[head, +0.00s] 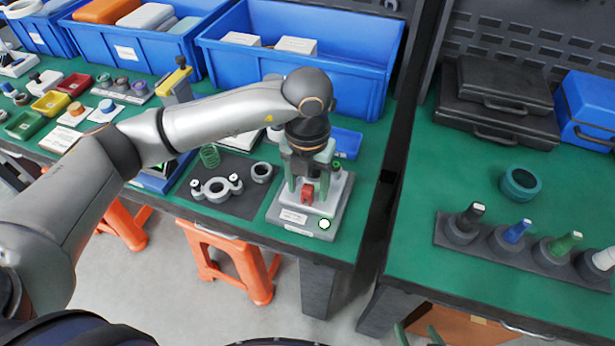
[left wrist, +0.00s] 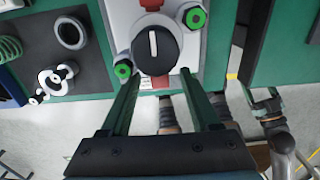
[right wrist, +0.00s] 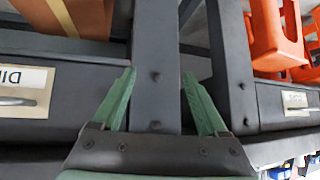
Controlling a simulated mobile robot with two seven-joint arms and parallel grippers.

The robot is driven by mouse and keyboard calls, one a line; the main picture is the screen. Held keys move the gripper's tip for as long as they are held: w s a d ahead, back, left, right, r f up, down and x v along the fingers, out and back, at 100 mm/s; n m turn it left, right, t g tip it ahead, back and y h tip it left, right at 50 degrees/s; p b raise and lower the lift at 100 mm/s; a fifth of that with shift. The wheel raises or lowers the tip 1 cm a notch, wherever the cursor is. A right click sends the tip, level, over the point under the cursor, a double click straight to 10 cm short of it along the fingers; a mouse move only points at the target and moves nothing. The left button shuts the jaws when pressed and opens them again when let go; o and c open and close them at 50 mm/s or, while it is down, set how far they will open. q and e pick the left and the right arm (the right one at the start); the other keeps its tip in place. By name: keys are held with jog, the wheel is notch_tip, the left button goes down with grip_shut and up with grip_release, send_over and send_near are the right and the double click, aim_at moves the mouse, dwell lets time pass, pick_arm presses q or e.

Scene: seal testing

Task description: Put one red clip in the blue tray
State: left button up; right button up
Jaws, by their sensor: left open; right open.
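A red part (head: 307,193) shows on the white and grey device (head: 330,205) at the bench's front edge; I cannot tell whether it is a red clip. My left gripper (head: 312,190) is open, pointing down over this device. In the left wrist view, a black knob (left wrist: 156,48) with a white line lies beyond the open fingers (left wrist: 165,105), with red showing (left wrist: 150,76) beside it. A small blue tray (head: 347,143) stands behind the device, partly hidden by my left arm. My right gripper (right wrist: 155,100) is open and empty, low by the bench frame.
A dark mat (head: 235,205) with a white two-knobbed part (head: 217,188) and a grey ring (head: 262,172) lies left of the device. Large blue bins (head: 365,75) stand behind. A gap separates the right bench (head: 430,260). Orange stools (head: 235,255) stand below.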

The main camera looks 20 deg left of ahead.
pick_arm(q)
jog(key=shift+f, duration=0.65)
jog(key=shift+r, duration=0.1)
grip_shut()
dwell(0.4)
